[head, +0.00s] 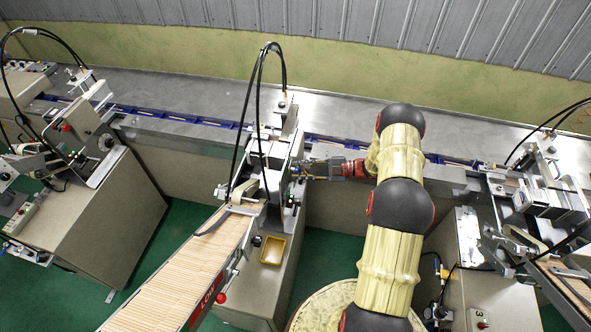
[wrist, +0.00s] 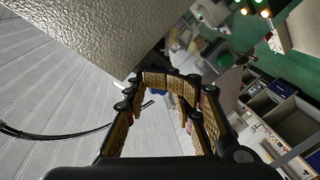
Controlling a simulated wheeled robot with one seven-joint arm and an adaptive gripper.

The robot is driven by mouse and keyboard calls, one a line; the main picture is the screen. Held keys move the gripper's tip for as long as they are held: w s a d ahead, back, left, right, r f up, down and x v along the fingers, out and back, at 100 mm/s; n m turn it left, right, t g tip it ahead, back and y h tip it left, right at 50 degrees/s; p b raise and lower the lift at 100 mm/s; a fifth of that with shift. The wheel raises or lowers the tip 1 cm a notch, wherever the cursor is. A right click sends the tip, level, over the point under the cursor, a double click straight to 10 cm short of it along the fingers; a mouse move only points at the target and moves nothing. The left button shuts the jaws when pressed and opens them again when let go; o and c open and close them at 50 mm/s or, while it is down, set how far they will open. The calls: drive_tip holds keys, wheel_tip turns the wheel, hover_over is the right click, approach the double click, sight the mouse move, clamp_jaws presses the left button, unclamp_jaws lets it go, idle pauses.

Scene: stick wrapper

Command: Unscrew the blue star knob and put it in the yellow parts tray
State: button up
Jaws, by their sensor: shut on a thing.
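My gripper (head: 304,168) reaches in from the right to the side of the middle machine in the head view. Its fingers also show in the wrist view (wrist: 168,82), drawn in around something at the machine's side. The blue star knob is hardly visible; the fingers hide what they hold, and its place at the machine fits the knob. I cannot tell whether it is still threaded in. The yellow parts tray (head: 272,250) lies on the machine's cabinet top, below and left of my gripper, and looks empty.
The middle machine (head: 276,150) has black cables looping above it. A chute of wooden sticks (head: 182,272) runs to the lower left, with a red knob (head: 221,298) at its side. Another machine (head: 545,195) stands at the right. A conveyor (head: 215,95) runs behind.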

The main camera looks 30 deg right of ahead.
drive_tip(key=n+t+h+b, duration=0.1)
drive_tip(key=n+b, duration=0.3)
drive_tip(key=n, duration=0.2)
drive_tip(key=n+t+h+b, duration=0.1)
drive_tip(key=n+b, duration=0.4)
drive_tip(key=n, duration=0.1)
drive_tip(key=n+t+h+b, duration=0.1)
drive_tip(key=n+h+b, duration=0.1)
drive_tip(key=n+b, duration=0.2)
drive_tip(key=shift+s+a+f+n+t+b, duration=0.1)
drive_tip(key=shift+n+t+b, duration=0.1)
drive_tip(key=shift+n, duration=0.55)
drive_tip(key=shift+s+f+n+t+b, duration=0.1)
drive_tip(key=shift+n+b, duration=0.1)
drive_tip(key=shift+n, duration=0.55)
drive_tip(key=o, duration=1)
drive_tip(key=shift+w+r, duration=0.1)
drive_tip(key=shift+w, duration=0.05)
